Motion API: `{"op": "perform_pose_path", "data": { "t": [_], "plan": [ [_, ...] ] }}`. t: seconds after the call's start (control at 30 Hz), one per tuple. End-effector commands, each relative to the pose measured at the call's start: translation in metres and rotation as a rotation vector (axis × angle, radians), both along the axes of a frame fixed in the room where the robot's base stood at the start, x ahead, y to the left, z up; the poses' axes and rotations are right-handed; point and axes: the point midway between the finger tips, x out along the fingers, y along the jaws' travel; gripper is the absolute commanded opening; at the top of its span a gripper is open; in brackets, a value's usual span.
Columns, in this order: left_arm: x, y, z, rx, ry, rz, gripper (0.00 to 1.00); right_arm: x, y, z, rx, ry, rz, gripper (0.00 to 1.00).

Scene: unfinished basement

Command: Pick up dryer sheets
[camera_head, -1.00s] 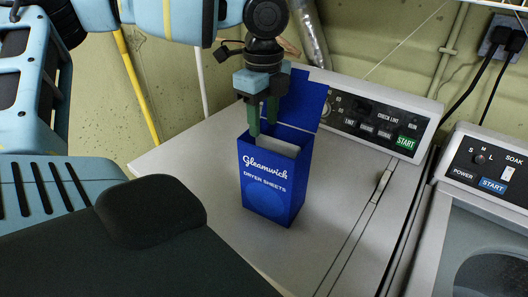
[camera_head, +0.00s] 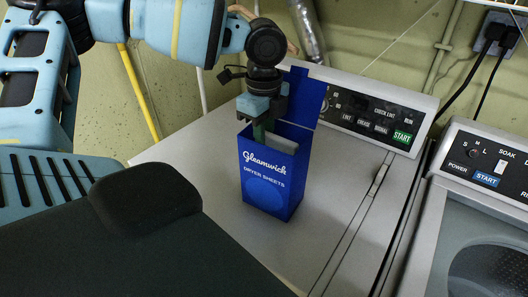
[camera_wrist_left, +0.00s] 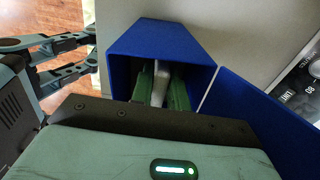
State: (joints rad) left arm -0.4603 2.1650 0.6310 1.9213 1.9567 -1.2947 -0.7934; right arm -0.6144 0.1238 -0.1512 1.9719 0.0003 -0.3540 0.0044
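The blue Gleamwich dryer sheets box (camera_head: 268,180) stands upright on the light grey machine top, its lid (camera_head: 309,94) up at the back. My left gripper (camera_head: 259,132) points down into the box's open top. In the left wrist view its green fingers (camera_wrist_left: 160,85) are inside the box (camera_wrist_left: 190,52), one on each side of the white dryer sheets (camera_wrist_left: 160,80). I cannot tell whether they press on the sheets. The fingertips are hidden by the box in the head view. My right gripper (camera_wrist_left: 94,50) shows at the left of the wrist view, fingers apart and empty.
A control panel (camera_head: 375,118) rises behind the box. A washer (camera_head: 490,180) with its own panel stands to the right. A yellow pole (camera_head: 138,95) and pipes run along the wall behind. The machine top right of the box is clear.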

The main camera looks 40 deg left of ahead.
Motion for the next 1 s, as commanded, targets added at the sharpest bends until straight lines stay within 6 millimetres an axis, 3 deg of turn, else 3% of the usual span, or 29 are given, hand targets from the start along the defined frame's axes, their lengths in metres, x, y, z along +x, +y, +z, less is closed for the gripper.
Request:
{"op": "perform_pose_path", "data": {
  "t": [0.57, 0.77, 1.0],
  "plan": [
    [0.001, 0.0, 0.007, 0.0, -0.001, 0.0, 0.0, -0.001, 0.001, -0.001, 0.005, 0.003, -0.006, 0.36],
    [0.001, 0.0, 0.029, 0.0, -0.002, 0.0, 0.0, -0.003, 0.003, -0.004, 0.007, 0.01, -0.009, 0.36],
    [0.001, 0.0, 0.069, 0.0, -0.002, 0.002, 0.0, -0.006, 0.003, -0.008, 0.009, 0.019, -0.009, 0.36]
  ]
}}
